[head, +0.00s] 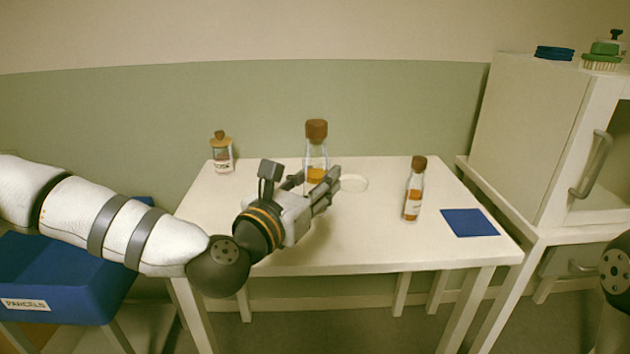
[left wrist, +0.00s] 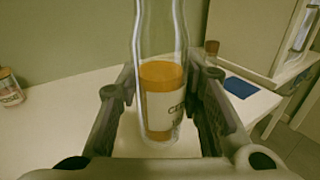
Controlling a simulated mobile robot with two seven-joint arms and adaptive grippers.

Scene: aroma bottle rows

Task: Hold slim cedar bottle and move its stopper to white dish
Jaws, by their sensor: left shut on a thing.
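The slim cedar bottle (head: 316,155) is upright, clear with amber liquid. In the left wrist view its label (left wrist: 163,104) begins "CE". Its brown stopper (head: 317,130) sits in its mouth; the wrist view cuts off the top. My left gripper (head: 318,186) is shut on the bottle's lower body, with a finger on each side. The gripper hides the base in the head view, so I cannot tell whether it touches the table. The white dish (head: 361,184) lies on the table just right of the gripper, partly hidden by it. My right gripper is out of view.
On the white table (head: 350,245), another brown-stoppered bottle (head: 413,196) stands right, beside a blue mat (head: 468,223). A labelled jar (head: 222,158) with a wooden lid stands back left. A cabinet (head: 540,140) stands right. The front middle of the table is clear.

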